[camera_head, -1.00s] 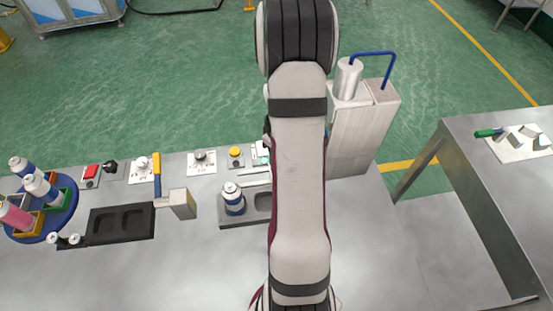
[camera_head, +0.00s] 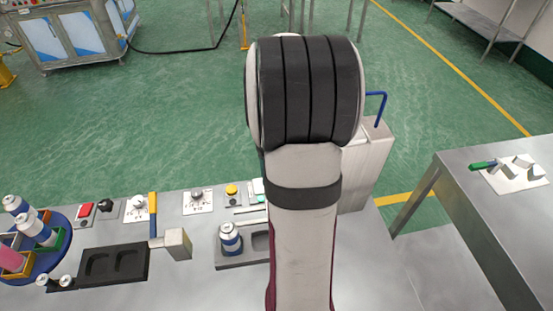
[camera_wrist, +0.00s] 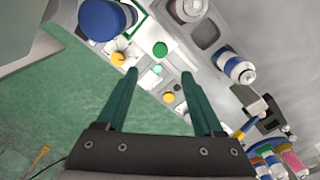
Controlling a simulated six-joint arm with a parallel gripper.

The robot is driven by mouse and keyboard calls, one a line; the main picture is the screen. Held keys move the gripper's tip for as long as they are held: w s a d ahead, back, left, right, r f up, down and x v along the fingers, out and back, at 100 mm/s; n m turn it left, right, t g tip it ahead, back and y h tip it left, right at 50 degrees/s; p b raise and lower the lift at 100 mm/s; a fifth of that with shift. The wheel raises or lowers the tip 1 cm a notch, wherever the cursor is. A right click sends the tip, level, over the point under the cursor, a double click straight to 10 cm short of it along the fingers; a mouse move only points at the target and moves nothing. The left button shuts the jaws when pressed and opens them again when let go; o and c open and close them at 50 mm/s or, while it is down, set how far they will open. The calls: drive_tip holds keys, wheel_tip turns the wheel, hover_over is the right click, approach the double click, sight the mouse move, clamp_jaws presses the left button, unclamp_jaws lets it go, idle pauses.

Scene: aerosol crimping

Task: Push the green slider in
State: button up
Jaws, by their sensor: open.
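A green round knob (camera_wrist: 160,49) shows among the bench controls in the wrist view, beyond my fingertips. It may be the slider's end; I cannot tell how far in it sits. My gripper (camera_wrist: 158,73) is open and empty, with its two teal fingers apart and pointing toward the row of controls. The knob lies beyond the gap between the fingers, with no visible contact. In the head view my own arm hides the gripper and part of the bench. A green handle (camera_head: 482,165) also lies on the right-hand table.
A blue cylinder (camera_wrist: 98,20) stands left of the knob in the wrist view. A turntable (camera_head: 28,274) with cans is at far left. A tall metal box (camera_head: 368,165) stands behind the arm.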

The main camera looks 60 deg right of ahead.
wheel_tip(320, 180, up, 4)
drive_tip(key=shift+f, duration=0.1)
wheel_tip(320, 180, down, 16)
drive_tip(key=m, duration=2.5)
drive_tip(key=shift+m, duration=0.4)
clamp_jaws()
